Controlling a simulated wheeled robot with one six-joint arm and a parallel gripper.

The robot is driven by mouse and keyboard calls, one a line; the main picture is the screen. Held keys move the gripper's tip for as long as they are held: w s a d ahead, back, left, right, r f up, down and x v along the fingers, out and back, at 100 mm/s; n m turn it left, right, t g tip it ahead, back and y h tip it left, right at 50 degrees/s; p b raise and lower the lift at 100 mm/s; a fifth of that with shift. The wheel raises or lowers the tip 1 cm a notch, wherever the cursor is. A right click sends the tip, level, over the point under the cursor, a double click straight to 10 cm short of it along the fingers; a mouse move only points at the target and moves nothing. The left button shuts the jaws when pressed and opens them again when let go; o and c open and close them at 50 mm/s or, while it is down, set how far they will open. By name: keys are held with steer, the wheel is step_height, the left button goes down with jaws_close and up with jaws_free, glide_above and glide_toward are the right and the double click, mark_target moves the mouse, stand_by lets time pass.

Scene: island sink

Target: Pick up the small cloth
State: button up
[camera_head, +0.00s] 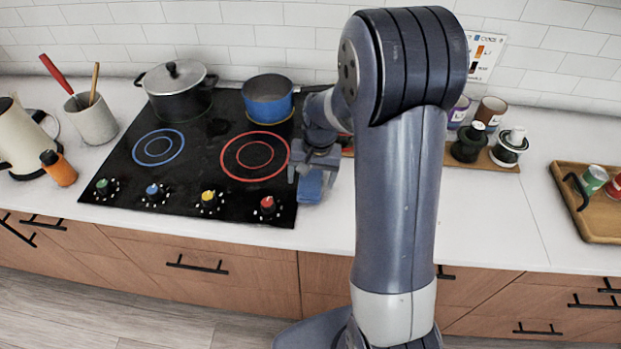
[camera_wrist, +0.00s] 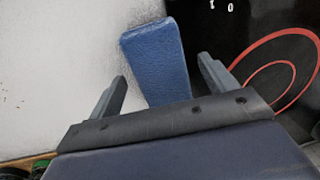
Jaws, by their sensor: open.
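The small blue cloth (camera_wrist: 157,62) shows between and beyond my gripper's two fingers in the wrist view. It looks like a folded pad lying at the border of the white counter and the black cooktop. In the head view the cloth (camera_head: 311,186) sits just below my gripper (camera_head: 313,165), at the cooktop's right edge. My gripper is open, and its fingers (camera_wrist: 163,85) stand apart on either side of the cloth's near end. I cannot tell whether they touch it. The cloth's near end is hidden behind my gripper's body.
The black cooktop (camera_head: 150,190) has lit-red and blue rings and several knobs along its front. A blue pot (camera_head: 268,100) stands behind my gripper, and a black pot (camera_head: 176,95) stands further left. A wooden tray (camera_head: 592,225) is at the right. The counter (camera_head: 490,215) before it is clear.

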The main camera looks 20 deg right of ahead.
mark_target(311, 179)
steer(key=shift+a+f, duration=0.1)
steer(key=shift+f, duration=0.5)
steer(key=shift+c, duration=0.3)
steer(key=c, duration=1)
step_height(311, 179, up, 10)
steer(key=shift+r+b, duration=0.1)
steer(key=shift+b, duration=0.5)
